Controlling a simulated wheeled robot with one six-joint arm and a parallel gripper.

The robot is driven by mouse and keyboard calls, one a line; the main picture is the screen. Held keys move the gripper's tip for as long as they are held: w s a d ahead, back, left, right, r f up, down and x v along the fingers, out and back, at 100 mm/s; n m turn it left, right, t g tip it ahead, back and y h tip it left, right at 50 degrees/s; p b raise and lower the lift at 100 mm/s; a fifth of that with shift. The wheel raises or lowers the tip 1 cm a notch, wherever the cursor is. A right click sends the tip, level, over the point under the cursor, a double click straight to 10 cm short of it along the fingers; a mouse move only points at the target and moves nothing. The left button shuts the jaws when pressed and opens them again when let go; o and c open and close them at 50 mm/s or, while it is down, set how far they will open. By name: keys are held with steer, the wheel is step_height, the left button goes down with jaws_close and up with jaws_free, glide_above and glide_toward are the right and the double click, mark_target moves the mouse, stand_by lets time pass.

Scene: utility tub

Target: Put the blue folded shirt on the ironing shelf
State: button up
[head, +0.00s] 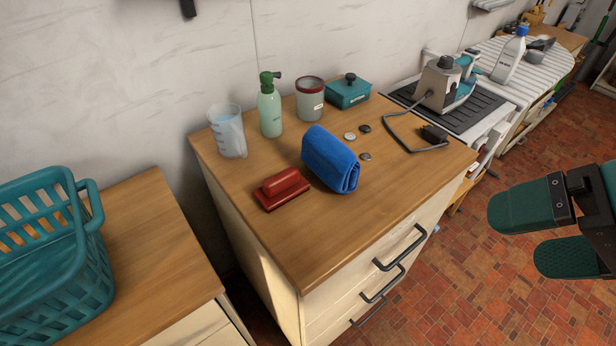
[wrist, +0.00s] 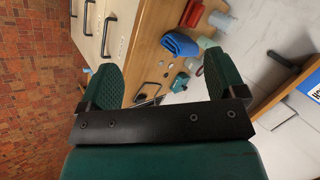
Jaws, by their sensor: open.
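The blue folded shirt (head: 330,160) lies as a thick folded bundle on the wooden top of a drawer cabinet (head: 345,235). It also shows in the wrist view (wrist: 180,44), beyond my fingers and apart from them. My gripper (head: 515,236) is at the right of the head view, over the floor side of the cabinet and well away from the shirt. Its green fingers are spread and empty. A white striped, rounded surface (head: 553,70) at the back right looks like the ironing shelf; I cannot be sure.
Beside the shirt are a red brush (head: 283,188), a measuring jug (head: 228,132), a green bottle (head: 270,108), a jar (head: 310,98), a teal box (head: 348,92) and several small discs. A teal basket (head: 50,260) is at left.

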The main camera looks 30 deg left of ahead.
steer(key=w+a+f+m+t+y+b, duration=0.1)
steer(key=w+a+f+m+y+b, duration=0.45)
steer(key=a+f+m+b, duration=0.5)
steer(key=m+t+y+b, duration=0.3)
steer(key=m+t+b, duration=0.3)
steer(key=m, duration=0.9)
glide_toward(357, 166)
steer(key=p+x, duration=0.2)
steer(key=p, duration=0.2)
steer(key=p+x, duration=0.2)
steer(key=p, duration=0.2)
steer(key=p+x, duration=0.2)
steer(key=p, duration=0.2)
steer(key=shift+w+a+r, duration=0.15)
steer(key=shift+r, duration=0.15)
steer(key=p, duration=0.2)
steer(key=a+p, duration=0.1)
steer(key=p, duration=0.1)
steer(key=shift+w+a, duration=0.15)
steer(key=shift+w, duration=0.2)
steer(key=shift+a+f+p, duration=0.3)
steer(key=shift+a+p, duration=0.1)
steer(key=shift+p, duration=0.55)
